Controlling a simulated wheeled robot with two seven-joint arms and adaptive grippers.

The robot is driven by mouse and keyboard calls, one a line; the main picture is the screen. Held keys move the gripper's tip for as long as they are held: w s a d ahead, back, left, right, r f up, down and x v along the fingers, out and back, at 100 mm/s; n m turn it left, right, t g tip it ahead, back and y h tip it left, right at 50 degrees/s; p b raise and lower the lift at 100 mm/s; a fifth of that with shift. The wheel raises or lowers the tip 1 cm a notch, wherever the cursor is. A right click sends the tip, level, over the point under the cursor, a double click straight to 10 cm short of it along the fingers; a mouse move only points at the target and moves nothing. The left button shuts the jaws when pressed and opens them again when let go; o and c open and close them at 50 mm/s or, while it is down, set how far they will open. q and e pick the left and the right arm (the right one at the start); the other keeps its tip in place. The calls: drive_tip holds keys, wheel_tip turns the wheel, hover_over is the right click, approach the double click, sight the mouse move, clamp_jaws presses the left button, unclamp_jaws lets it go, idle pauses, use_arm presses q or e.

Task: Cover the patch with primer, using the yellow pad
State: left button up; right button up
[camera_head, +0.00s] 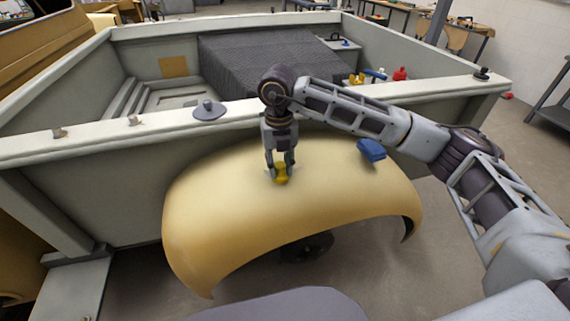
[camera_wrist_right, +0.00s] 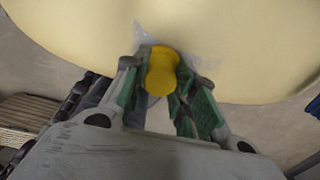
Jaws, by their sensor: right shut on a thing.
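The yellow pad (camera_head: 281,175) is between the fingers of my right gripper (camera_head: 280,164), low over the top of the tan fender (camera_head: 220,205). The right gripper is shut on the pad. In the right wrist view the yellow pad (camera_wrist_right: 161,72) sits between the green-lined fingertips (camera_wrist_right: 160,85). A pale grey-white patch (camera_wrist_right: 200,48) shows on the fender around the pad, partly hidden by the pad and fingers. The pad looks to be at or touching the surface; I cannot tell which. My left gripper is not in view.
A blue block-like object (camera_head: 371,150) lies on the fender's right part. Behind stands the grey truck bed wall (camera_head: 130,150) with a knob on its rim (camera_head: 209,109). A yellow object (camera_head: 356,79) and a red bottle (camera_head: 400,74) stand farther back.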

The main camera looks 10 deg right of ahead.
drive_tip(key=shift+a, duration=0.15)
drive_tip(key=shift+w, duration=0.2)
drive_tip(key=shift+w+f, duration=0.1)
drive_tip(key=shift+w, duration=0.55)
drive_tip(key=shift+w+b, duration=0.4)
drive_tip(key=shift+w, duration=0.45)
drive_tip(key=shift+w, duration=0.1)
drive_tip(key=shift+w+a+f, duration=0.1)
drive_tip(key=shift+w, duration=1.4)
